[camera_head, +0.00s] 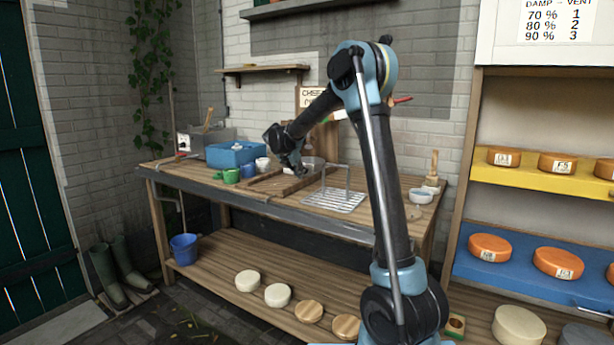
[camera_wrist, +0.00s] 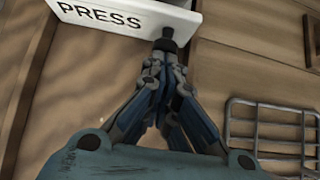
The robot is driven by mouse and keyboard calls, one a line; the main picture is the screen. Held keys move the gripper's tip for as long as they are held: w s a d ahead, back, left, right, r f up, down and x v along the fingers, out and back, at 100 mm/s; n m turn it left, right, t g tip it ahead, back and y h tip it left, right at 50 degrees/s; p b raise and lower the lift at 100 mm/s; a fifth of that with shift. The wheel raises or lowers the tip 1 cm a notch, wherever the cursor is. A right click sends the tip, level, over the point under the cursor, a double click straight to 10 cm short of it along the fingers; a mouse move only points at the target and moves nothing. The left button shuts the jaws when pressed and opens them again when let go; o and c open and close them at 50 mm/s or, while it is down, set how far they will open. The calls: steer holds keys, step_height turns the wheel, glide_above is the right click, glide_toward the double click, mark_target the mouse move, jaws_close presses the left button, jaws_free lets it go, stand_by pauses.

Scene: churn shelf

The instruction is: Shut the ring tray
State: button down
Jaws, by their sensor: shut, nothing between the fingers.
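My gripper (camera_head: 302,172) is over the wooden bench, above a low wooden board or tray (camera_head: 268,187). In the wrist view its fingers (camera_wrist: 168,42) are shut together and empty, with the tips at the lower edge of a white plate lettered PRESS (camera_wrist: 128,14); whether they touch it I cannot tell. A flat wooden panel (camera_wrist: 245,62) lies to the right of the fingers, with a dark handle-like piece (camera_wrist: 313,42) at its far right. I cannot tell for certain which piece is the ring tray, nor how far open it stands. My gripper partly hides that area in the head view.
A wire rack (camera_head: 335,201) stands right of my gripper; it also shows in the wrist view (camera_wrist: 272,132). A blue box (camera_head: 232,154) and small cups are at the left. A white bowl (camera_head: 420,196) stands at the right end. Cheese shelves (camera_head: 580,282) are farther right.

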steer(key=shift+w+d, duration=0.2)
stand_by(0.3)
